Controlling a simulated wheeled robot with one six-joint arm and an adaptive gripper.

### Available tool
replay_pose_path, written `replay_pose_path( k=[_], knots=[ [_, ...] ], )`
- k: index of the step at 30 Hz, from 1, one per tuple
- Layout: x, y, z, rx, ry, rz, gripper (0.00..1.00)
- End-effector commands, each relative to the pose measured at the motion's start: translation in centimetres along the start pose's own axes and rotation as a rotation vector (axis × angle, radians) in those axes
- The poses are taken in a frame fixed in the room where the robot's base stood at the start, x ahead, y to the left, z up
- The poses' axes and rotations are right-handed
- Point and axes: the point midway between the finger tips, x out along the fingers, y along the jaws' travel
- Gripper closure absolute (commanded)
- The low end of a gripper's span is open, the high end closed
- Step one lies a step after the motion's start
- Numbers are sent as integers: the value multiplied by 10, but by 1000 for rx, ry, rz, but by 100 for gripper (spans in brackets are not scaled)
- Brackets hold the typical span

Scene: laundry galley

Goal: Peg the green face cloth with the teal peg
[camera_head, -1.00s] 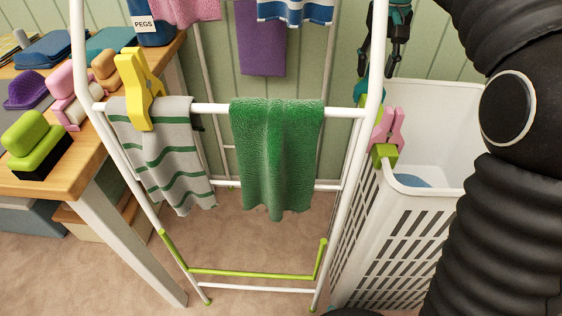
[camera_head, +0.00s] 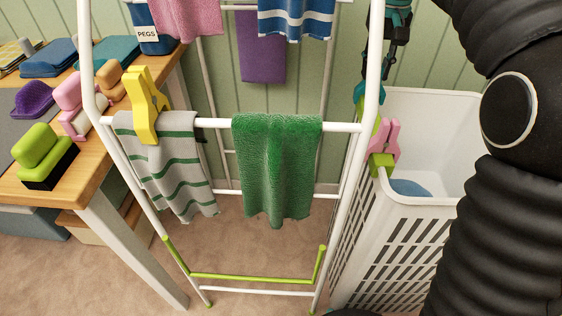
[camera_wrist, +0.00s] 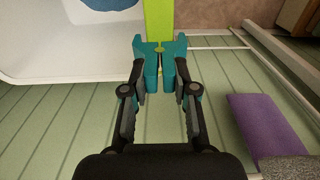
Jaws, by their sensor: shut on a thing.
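The green face cloth (camera_head: 277,165) hangs over the white front rail of the airer, with no peg visible on it. The teal peg (camera_head: 359,92) is partly hidden behind the airer's right post. In the wrist view, the teal peg (camera_wrist: 164,62) sits between the fingertips of my gripper (camera_wrist: 162,75), its two prongs facing me. My gripper also shows in the head view (camera_head: 385,55), shut on the peg. A lime strip (camera_wrist: 159,18) lies just beyond the peg; I cannot tell whether they touch.
A striped cloth (camera_head: 172,165) hangs left of the green one under a yellow peg (camera_head: 145,105). A pink peg (camera_head: 385,140) is at the white basket's (camera_head: 425,218) rim. A purple cloth (camera_head: 262,50) hangs behind. A wooden table (camera_head: 90,178) stands left.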

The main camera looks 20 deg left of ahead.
Motion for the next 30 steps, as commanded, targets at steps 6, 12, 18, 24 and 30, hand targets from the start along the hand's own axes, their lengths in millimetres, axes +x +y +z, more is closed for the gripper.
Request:
replay_pose_path(
  k=[6,12,18,24,30],
  knots=[
    [-16,0,0,0,0,0,100],
    [-28,0,0,0,0,0,100],
    [-42,0,0,0,1,0,100],
    [-48,0,0,0,-1,0,100],
    [-48,0,0,0,-1,0,100]
  ],
)
